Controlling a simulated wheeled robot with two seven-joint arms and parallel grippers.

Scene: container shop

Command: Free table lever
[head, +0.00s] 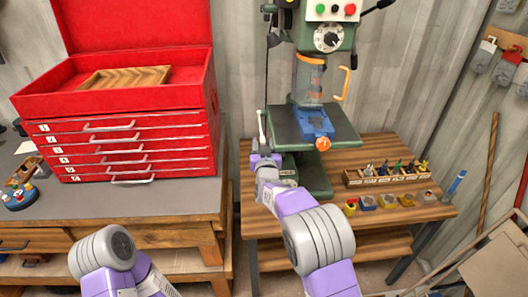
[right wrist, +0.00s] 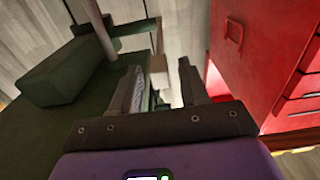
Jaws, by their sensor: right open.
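The green drill press (head: 318,60) stands on the wooden bench, with its green table (head: 285,125) at mid height. A thin pale rod (head: 261,124), which looks like the table lever, stands upright at the table's left edge. My right gripper (head: 264,158) is beside the table's left side, close to the rod's lower end. In the right wrist view its two dark fingers (right wrist: 160,88) are apart, with the green press parts (right wrist: 65,75) to their left. I cannot tell whether the rod lies between the fingers. My left gripper is out of view; only its arm shows.
The red tool chest (head: 135,145) stands left of my right gripper; it fills the right of the wrist view (right wrist: 255,45). A blue vise (head: 314,121) sits on the press table. A bit rack (head: 385,176) and several small bins stand on the bench (head: 262,218).

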